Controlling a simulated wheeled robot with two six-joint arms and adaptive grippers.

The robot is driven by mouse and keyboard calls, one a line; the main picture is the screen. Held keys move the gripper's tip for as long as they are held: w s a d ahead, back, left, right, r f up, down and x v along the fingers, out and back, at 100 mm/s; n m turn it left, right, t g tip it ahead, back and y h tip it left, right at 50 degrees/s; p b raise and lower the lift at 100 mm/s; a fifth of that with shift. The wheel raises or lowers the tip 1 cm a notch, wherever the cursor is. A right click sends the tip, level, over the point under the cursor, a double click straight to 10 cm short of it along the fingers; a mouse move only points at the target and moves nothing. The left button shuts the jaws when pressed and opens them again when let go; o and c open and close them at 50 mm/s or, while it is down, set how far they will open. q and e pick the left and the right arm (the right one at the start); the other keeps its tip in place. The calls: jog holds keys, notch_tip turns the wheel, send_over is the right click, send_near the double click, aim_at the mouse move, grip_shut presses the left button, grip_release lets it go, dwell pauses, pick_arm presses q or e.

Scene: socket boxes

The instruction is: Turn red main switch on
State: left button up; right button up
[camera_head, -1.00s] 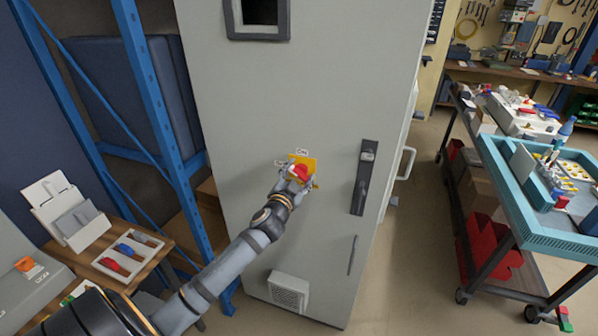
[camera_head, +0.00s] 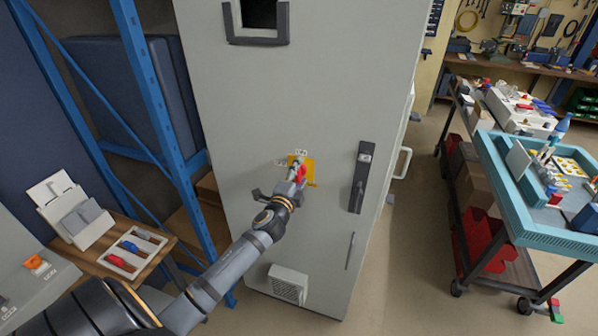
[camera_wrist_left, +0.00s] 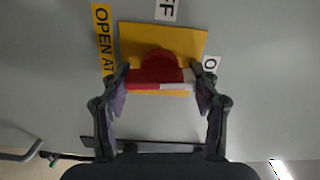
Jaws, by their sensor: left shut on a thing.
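The red main switch (camera_head: 302,172) sits on a yellow plate (camera_head: 309,165) on the front of the grey cabinet. My left gripper (camera_head: 299,174) is at the switch. In the left wrist view, the red handle (camera_wrist_left: 150,77) lies crosswise between the two fingers of the left gripper (camera_wrist_left: 161,86), which is shut on it. The handle's white-marked end points toward a white label (camera_wrist_left: 211,65) starting with "O". Another label (camera_wrist_left: 167,10) showing "FF" is at the plate's top in that view. Part of the switch is hidden by the gripper in the head view. My right gripper is not in view.
The grey cabinet (camera_head: 230,120) has a black handle (camera_head: 361,178) right of the switch. A blue rack (camera_head: 150,90) stands left. A wooden table (camera_head: 105,268) with a tray of tools is lower left. A teal-topped cart (camera_head: 520,237) stands right, with open floor between.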

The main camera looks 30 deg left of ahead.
pick_arm(q)
jog(key=shift+m, duration=0.6)
jog(key=shift+f+m, duration=0.1)
jog(key=shift+m, duration=0.2)
jog(key=o, duration=1.2)
jog(key=shift+c, duration=0.2)
jog(key=v, duration=1.2)
